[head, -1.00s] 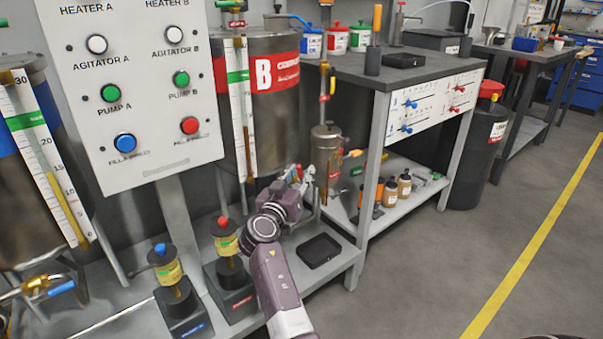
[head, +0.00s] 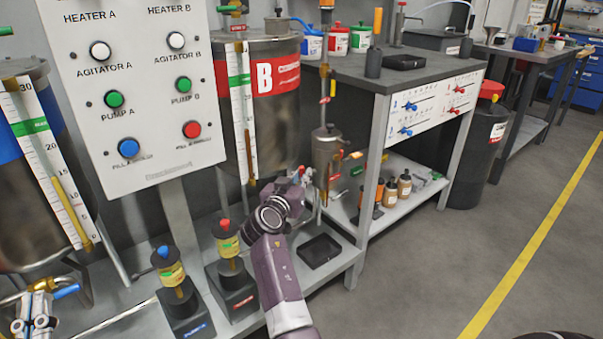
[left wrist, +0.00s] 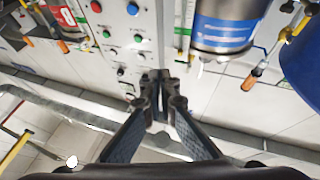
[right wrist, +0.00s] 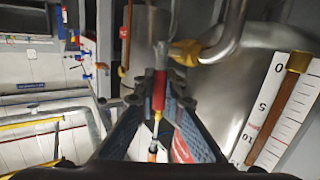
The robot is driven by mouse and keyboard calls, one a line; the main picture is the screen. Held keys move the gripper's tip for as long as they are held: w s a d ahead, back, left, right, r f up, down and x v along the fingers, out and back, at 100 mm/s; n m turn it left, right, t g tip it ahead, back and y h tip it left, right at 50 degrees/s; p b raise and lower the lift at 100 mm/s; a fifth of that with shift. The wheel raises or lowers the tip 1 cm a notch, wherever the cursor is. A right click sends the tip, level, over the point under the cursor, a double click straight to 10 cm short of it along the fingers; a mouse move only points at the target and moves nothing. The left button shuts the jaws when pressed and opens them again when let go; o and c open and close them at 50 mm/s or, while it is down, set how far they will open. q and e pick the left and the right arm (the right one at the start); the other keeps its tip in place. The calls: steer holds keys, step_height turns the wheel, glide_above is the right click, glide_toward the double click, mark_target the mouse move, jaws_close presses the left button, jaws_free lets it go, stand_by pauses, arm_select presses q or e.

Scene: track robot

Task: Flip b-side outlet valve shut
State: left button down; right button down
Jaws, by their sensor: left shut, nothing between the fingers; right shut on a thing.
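Tank B (head: 262,125) is a steel drum with a red B label, behind the right arm. In the right wrist view, the red handle (right wrist: 159,90) of its outlet valve sits between the fingers of my right gripper (right wrist: 160,98), which is shut on it. A brass valve body (right wrist: 185,52) on a bent steel pipe is beside the handle. In the head view my right gripper (head: 297,180) is below the tank, and its wrist hides most of the valve. My left gripper (head: 38,318) is at the lower left, shut and empty; it also shows in the left wrist view (left wrist: 160,85).
A blue-handled valve (head: 66,291) is close to my left gripper. The button panel (head: 140,90) stands between the tanks. Two small pumps (head: 172,280) and a black tray (head: 320,250) are on the low shelf.

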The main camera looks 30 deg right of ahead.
steer(key=shift+d+r+p, duration=0.15)
steer(key=shift+r+p, duration=0.05)
steer(key=shift+p, duration=0.35)
steer(key=shift+d+m+g+y+p, duration=0.15)
steer(key=shift+m+g+y+p, duration=0.25)
steer(key=shift+p, duration=0.1)
steer(key=shift+f, duration=0.1)
arm_select(q)
step_height(320, 180, down, 13)
steer(key=w+a+g+y, duration=0.1)
steer(key=g+y, duration=0.1)
steer(key=g, duration=0.4)
steer(key=shift+w+a+g, duration=0.15)
steer(key=shift+w+g, duration=0.1)
steer(key=shift+g, duration=0.05)
arm_select(e)
steer(key=c, duration=2)
jaws_free()
step_height(320, 180, up, 10)
steer(key=shift+f, duration=0.1)
